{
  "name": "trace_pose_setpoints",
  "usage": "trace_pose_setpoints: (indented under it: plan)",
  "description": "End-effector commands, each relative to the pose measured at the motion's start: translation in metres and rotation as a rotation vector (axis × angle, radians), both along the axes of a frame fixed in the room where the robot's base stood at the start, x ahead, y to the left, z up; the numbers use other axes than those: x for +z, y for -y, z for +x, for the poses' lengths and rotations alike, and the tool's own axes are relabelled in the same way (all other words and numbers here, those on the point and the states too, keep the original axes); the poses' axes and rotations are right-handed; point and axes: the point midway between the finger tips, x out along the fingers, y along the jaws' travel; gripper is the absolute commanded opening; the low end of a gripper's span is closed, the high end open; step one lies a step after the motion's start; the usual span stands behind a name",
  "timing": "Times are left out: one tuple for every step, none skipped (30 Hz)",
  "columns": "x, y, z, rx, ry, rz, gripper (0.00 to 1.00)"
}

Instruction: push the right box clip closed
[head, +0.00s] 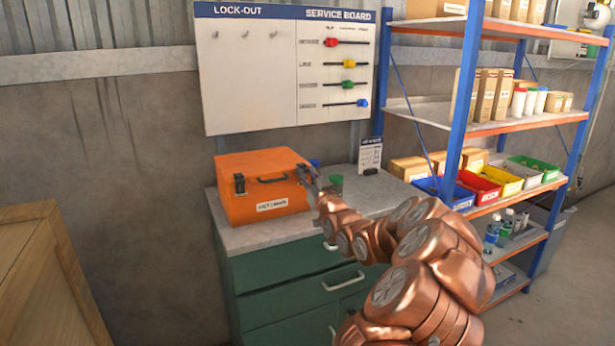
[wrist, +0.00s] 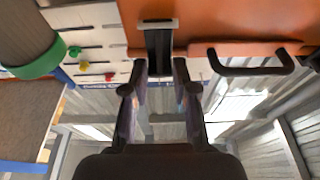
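The orange box (head: 262,190) stands lid down on the cabinet top. It has a dark handle (head: 272,180) and a left clip (head: 239,184) on its front. My gripper (head: 308,180) is at the box's front right corner and hides most of the right clip in the head view. In the wrist view the right clip (wrist: 159,45) is a dark strap with a grey bar, against the orange box (wrist: 215,20). The fingers of my gripper (wrist: 160,72) are apart, one on each side of the clip's end. I cannot tell whether they touch it, or whether the clip is latched.
A green container (head: 336,182) stands on the cabinet top (head: 262,236) right of the box; a green-rimmed cylinder (wrist: 40,62) shows in the wrist view. The service board (head: 290,70) hangs behind. A shelf rack (head: 480,130) is at right, a wooden crate (head: 40,275) at left.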

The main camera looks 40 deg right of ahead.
Motion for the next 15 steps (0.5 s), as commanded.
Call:
trace_pose_setpoints:
  plan:
    - [0.0008,-0.0001,0.0000,0.000,0.001,0.000,0.33]
    - [0.0008,0.0000,0.0000,0.000,0.001,0.000,0.36]
    - [0.0007,-0.0001,0.0000,0.000,0.001,0.000,0.40]
    - [0.0007,-0.0001,0.0000,0.000,0.001,0.000,0.43]
    - [0.0007,-0.0001,0.0000,0.000,0.001,0.000,0.46]
    - [0.0005,-0.0001,0.0000,0.000,0.001,0.000,0.51]
    - [0.0005,-0.0001,0.0000,0.000,0.001,0.000,0.52]
    - [0.0005,0.0000,0.0000,0.000,0.001,0.000,0.52]
    - [0.0003,0.0000,0.0000,0.000,0.001,0.000,0.52]
    - [0.0003,0.0000,0.0000,0.000,0.001,0.000,0.52]
    - [0.0003,-0.0001,0.0000,0.000,0.001,0.000,0.52]
    - [0.0003,0.0000,-0.0001,0.000,0.001,0.000,0.52]
    - [0.0003,0.0000,-0.0001,0.000,0.001,0.000,0.52]
    - [0.0003,0.0000,-0.0001,0.000,0.001,0.000,0.52]
    - [0.0001,0.0000,-0.0003,0.000,0.001,0.000,0.52]
